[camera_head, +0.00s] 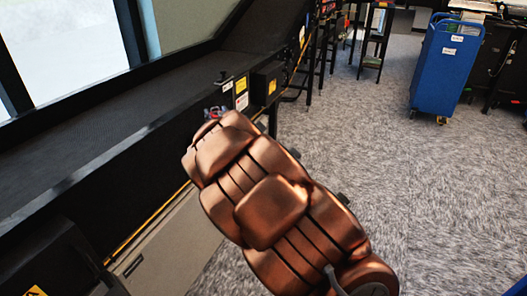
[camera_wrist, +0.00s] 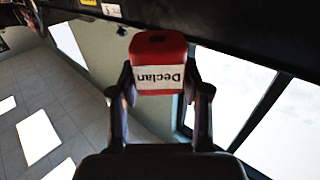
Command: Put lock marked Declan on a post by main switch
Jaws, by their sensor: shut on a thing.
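In the wrist view, a red lock with a white label reading "Declan" (camera_wrist: 160,77), upside down in the picture, sits between the two dark fingers of my gripper (camera_wrist: 158,84). The gripper is shut on its sides. The lock is close to the machine's dark side, at the top of that view. In the head view my copper arm hides the gripper. A small red and blue patch (camera_head: 215,113) shows just beyond the arm; I cannot tell what it is. A dark box with a yellow label (camera_head: 267,83) is on the machine's side; whether it is the main switch is unclear.
The long black sorter (camera_head: 90,165) runs along the left. White and yellow labels (camera_head: 241,92) are on its side near the arm's end. A blue cart (camera_head: 446,65) stands at the back right. The grey carpet (camera_head: 370,140) between is clear.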

